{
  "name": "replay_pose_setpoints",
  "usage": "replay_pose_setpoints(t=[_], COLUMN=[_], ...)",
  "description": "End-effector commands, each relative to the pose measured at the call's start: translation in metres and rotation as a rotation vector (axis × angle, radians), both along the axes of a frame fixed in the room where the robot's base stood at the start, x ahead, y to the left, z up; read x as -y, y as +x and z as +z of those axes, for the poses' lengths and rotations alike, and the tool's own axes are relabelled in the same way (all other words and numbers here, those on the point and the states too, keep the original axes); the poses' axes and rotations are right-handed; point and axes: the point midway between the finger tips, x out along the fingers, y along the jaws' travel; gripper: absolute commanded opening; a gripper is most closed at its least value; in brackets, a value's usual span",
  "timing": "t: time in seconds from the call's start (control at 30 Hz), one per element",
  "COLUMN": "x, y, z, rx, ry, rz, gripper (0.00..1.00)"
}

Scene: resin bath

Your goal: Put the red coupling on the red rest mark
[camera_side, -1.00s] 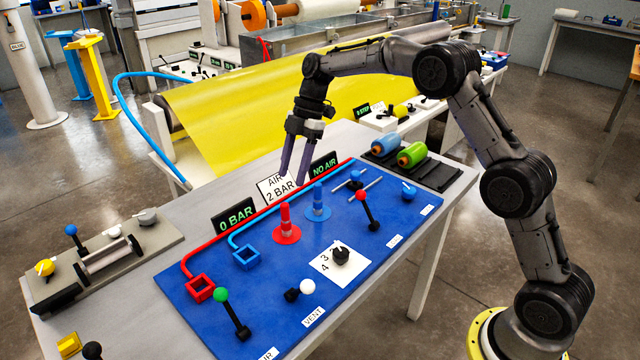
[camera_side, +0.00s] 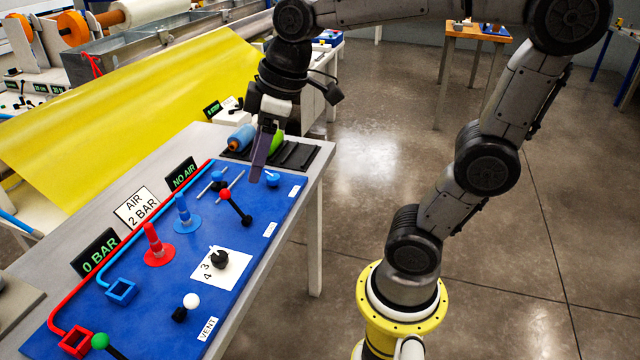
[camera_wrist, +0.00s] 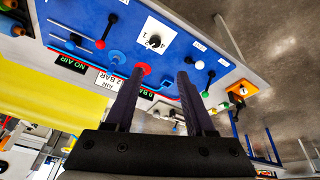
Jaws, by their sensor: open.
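The red coupling (camera_side: 152,238) stands upright on a round red disc (camera_side: 159,256) on the blue panel; this disc looks like the red rest mark. A red square frame (camera_side: 76,341) sits at the end of the red line. My gripper (camera_side: 258,181) is open and empty. In the side view its fingers point down and appear over the panel's far right end, beside the blue knob, apart from the coupling. In the wrist view, my gripper (camera_wrist: 160,70) shows both fingers spread, with the red coupling (camera_wrist: 143,68) seen small beyond the left fingertip.
A blue upright coupling (camera_side: 182,208) on a blue disc stands beside the red one. A red-knobbed lever (camera_side: 236,207), a black dial (camera_side: 219,260) and a white-knobbed lever (camera_side: 190,301) rise from the panel. Signs (camera_side: 137,207) stand behind. Dark racks (camera_side: 290,155) hold rollers.

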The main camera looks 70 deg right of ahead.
Motion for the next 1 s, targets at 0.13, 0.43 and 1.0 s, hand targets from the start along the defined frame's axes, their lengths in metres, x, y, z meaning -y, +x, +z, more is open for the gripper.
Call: replay_pose_setpoints(t=[0.13, 0.43, 1.0], x=[0.005, 0.012, 0.012], y=[-0.055, -0.100, -0.101], z=[-0.015, -0.042, -0.043], rx=[0.066, 0.134, 0.133], ry=[0.033, 0.093, 0.096], rz=[-0.203, -0.416, -0.426], gripper=[0.55, 0.55, 0.55])
